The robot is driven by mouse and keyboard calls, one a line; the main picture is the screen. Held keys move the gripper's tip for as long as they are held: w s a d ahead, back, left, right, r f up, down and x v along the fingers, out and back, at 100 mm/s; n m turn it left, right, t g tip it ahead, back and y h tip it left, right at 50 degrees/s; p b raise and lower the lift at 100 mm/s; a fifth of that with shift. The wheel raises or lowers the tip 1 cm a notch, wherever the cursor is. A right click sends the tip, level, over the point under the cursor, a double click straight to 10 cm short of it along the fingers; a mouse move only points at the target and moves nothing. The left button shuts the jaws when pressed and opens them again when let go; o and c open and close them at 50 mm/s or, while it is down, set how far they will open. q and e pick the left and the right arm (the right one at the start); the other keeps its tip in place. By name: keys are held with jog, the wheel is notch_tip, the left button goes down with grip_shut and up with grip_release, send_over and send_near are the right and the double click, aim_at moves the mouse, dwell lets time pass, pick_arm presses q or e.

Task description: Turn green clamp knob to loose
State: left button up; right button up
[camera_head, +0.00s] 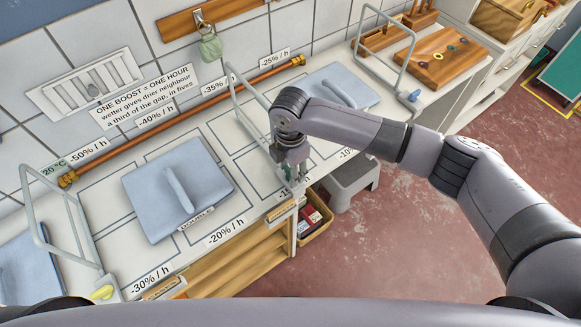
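My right gripper (294,178) comes in from the right and points down at the front edge of the white counter, at the foot of the middle grey wire frame (248,112). A small bit of green shows at its fingertips and may be the green clamp knob. The gripper hides most of that spot, so I cannot tell the knob's angle or whether the fingers are closed on it. A yellow knob (103,293) sits at the left frame's foot and a blue knob (413,96) at the right frame's foot. My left gripper is out of view.
Folded blue cloths lie on the white counter (110,210), one in the middle (178,188) and one further right (338,88). A copper pipe (190,118) runs along the back. Below the counter stand a grey step stool (352,180) and a wooden box (314,218).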

jog(key=o, duration=1.2)
jog(key=shift+c, duration=0.2)
notch_tip(320, 180, up, 12)
dwell(0.3)
